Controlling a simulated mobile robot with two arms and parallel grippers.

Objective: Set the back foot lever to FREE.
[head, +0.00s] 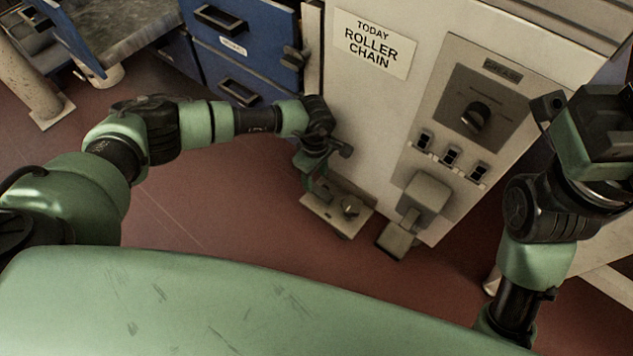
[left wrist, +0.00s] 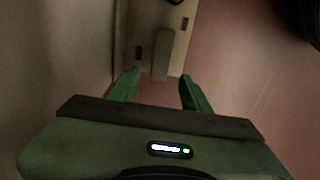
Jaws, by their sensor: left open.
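A pale foot plate (head: 318,213) sits low beside the cabinet's base in the head view, with a dark round part on it. My left gripper (head: 312,190) points down just over this plate and hides part of it. In the left wrist view the plate (left wrist: 150,15) shows a grey lever (left wrist: 162,55) and small dark marks on both sides. The open fingers of my left gripper (left wrist: 158,88) stand apart, with the lever's near end seen between and beyond them. I cannot tell whether they touch it. My right gripper is at the upper right of the head view, its fingers unclear.
The beige cabinet (head: 385,110) carries a "TODAY ROLLER CHAIN" sign (head: 372,42), a dial (head: 474,118), several switches (head: 450,156) and a box-like pedal (head: 397,240) beside the plate. Blue drawers (head: 240,50) stand behind my left arm. Red floor (head: 220,215) is clear left of the plate.

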